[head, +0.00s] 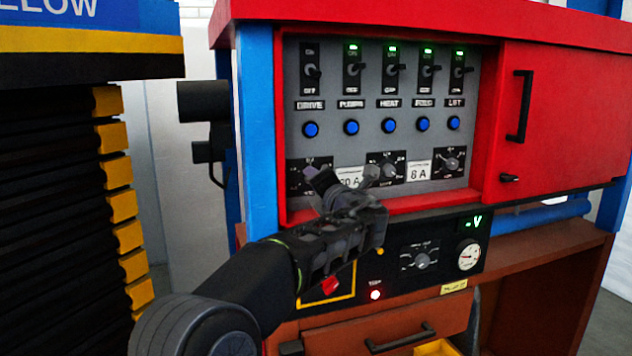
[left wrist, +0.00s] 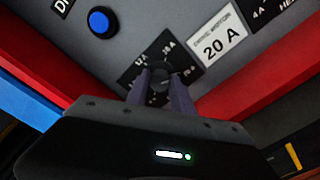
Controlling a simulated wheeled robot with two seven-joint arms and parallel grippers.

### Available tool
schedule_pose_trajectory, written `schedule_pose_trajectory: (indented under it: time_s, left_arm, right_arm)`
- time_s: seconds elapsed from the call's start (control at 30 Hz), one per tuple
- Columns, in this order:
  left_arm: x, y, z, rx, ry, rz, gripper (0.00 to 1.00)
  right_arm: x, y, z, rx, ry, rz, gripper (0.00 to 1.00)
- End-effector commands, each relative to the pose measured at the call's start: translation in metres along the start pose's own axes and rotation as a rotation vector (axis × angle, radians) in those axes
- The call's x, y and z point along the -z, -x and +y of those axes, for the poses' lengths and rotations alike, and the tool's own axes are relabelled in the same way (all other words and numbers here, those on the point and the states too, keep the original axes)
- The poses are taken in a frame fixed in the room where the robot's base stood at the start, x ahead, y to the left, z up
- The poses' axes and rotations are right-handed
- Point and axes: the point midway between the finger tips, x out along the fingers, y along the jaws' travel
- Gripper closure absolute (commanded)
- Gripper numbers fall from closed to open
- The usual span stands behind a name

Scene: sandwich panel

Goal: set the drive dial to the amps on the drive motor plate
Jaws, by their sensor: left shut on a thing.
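The drive dial is at the lower left of the grey panel; in the head view its black scale plate (head: 295,179) shows but my gripper hides most of the knob. In the left wrist view the round dark knob (left wrist: 160,76) sits between the two fingers of my left gripper (left wrist: 161,82), which is shut on it. My left gripper (head: 322,186) also covers part of the plate in the head view. The drive motor plate (left wrist: 217,43), white, reads 20 A; it is partly covered in the head view (head: 350,178). The pointer's direction cannot be made out. My right gripper is out of view.
A second dial (head: 387,170), an 8 A plate (head: 418,170) and a third dial (head: 452,160) lie to the right. Above are blue buttons (head: 351,127) and toggle switches (head: 311,70); the drive switch shows no green lamp, the others do. A red cabinet rim (head: 410,203) borders the panel.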

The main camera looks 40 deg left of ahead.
Motion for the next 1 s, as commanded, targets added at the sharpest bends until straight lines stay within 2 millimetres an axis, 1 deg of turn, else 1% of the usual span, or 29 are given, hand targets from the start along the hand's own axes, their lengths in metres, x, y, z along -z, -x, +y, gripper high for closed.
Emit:
schedule_pose_trajectory:
  time_s: [0.03,0.2,0.6,0.63,0.9,1.0]
  left_arm:
    - [0.0016,0.0001,-0.0032,0.004,-0.019,0.004,1.00]
    - [0.0017,0.0000,-0.0033,0.004,-0.059,0.004,1.00]
    - [0.0015,0.0000,-0.0033,0.004,-0.069,0.003,1.00]
    - [0.0015,0.0000,-0.0033,0.004,-0.069,0.003,0.71]
    - [0.0008,0.0000,-0.0016,0.002,-0.067,0.002,0.50]
    - [0.0006,0.0000,-0.0011,0.001,-0.066,0.001,0.50]
  right_arm:
    - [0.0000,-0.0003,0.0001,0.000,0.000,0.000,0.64]
    - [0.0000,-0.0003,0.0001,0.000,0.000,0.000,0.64]
    - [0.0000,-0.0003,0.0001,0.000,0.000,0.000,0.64]
    - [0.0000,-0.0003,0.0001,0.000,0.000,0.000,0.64]
    - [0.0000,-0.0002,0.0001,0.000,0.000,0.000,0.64]
    - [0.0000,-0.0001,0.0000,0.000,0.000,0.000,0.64]
